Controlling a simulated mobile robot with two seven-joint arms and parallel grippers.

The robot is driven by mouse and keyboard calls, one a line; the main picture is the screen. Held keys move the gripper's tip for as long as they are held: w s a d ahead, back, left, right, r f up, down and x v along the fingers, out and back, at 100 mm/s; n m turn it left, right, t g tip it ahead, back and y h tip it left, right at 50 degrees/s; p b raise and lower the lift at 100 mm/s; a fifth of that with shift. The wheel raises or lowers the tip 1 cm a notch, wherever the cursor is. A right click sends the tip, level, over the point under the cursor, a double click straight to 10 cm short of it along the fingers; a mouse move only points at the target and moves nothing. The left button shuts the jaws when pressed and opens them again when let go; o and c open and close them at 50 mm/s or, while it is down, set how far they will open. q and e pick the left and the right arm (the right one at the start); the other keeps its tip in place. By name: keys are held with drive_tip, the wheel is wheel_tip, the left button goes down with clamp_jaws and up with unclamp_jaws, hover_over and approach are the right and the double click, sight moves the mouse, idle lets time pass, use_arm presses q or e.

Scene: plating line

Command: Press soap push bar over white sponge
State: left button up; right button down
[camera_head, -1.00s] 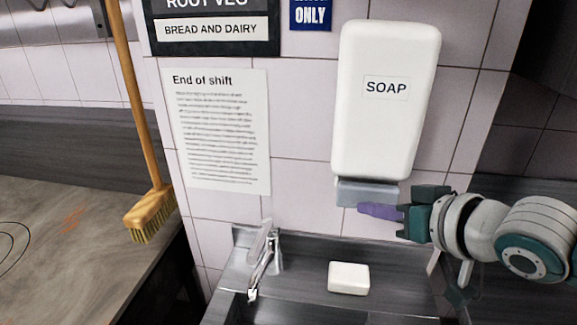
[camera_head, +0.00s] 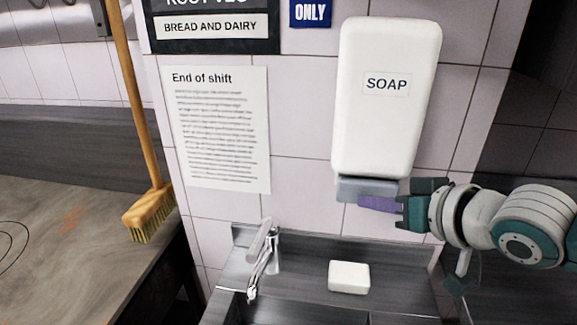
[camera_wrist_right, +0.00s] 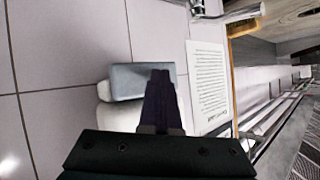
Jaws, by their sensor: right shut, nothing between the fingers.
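The white soap dispenser (camera_head: 386,120) hangs on the tiled wall. Its grey push bar (camera_head: 366,187) sticks out at its lower end and also shows in the right wrist view (camera_wrist_right: 128,82). My right gripper (camera_head: 362,203) is shut and empty, with its purple fingertips at the push bar's lower front edge. In the right wrist view my fingers (camera_wrist_right: 162,92) overlap the bar; I cannot tell whether they touch it. The white sponge (camera_head: 349,277) lies on the sink ledge below the dispenser. My left gripper is out of view.
A chrome tap (camera_head: 262,262) stands on the sink (camera_head: 300,262) left of the sponge. A paper notice (camera_head: 217,130) hangs on the wall. A broom (camera_head: 150,205) leans by the counter at the left. The space between bar and sponge is clear.

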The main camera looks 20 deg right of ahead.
drive_tip(key=shift+w+d, duration=0.1)
drive_tip(key=shift+w, duration=0.05)
idle(0.4)
drive_tip(key=shift+s+a+r+p, duration=0.15)
drive_tip(key=shift+s+a+p, duration=0.25)
drive_tip(key=shift+s+p, duration=0.2)
drive_tip(key=shift+s+a+p, duration=0.25)
drive_tip(key=shift+s+p, duration=0.05)
drive_tip(key=shift+s, duration=0.1)
